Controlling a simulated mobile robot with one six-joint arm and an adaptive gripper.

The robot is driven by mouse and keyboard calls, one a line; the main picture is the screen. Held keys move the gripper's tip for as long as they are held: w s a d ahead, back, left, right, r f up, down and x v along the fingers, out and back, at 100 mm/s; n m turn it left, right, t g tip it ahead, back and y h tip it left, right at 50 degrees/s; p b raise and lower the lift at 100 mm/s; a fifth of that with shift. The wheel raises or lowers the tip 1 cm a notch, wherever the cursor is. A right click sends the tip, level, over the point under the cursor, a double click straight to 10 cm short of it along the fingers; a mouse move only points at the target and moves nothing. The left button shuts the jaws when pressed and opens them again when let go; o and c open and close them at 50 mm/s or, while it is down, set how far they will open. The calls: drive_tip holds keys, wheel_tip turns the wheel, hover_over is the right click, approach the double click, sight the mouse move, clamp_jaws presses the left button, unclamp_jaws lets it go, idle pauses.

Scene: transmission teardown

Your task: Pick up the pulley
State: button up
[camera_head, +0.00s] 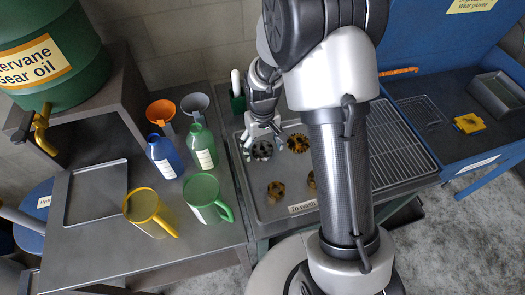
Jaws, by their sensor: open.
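My gripper (261,135) is open and points down over the left part of the metal "To wash" tray (252,200). A dark grey, round, toothed part (262,150), which looks like the pulley, lies in the tray just below the fingertips. I cannot tell whether the fingers touch it. A gold and black round part (298,143) lies right beside it. A small brass-coloured part (276,190) lies nearer the tray's front. Another brass-coloured part (311,180) is partly hidden by my arm, which also covers the middle of the tray.
A wire rack (398,143) lies right of the tray. On the left table stand a yellow jug (143,207), a green jug (203,194), a blue bottle (163,157), a green bottle (201,148) and two funnels. A green holder (238,104) stands at the tray's back left corner.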

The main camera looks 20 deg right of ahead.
drive_tip(key=shift+c, duration=0.5)
drive_tip(key=c, duration=1.3)
drive_tip(key=shift+c, duration=0.7)
drive_tip(key=shift+r, duration=0.1)
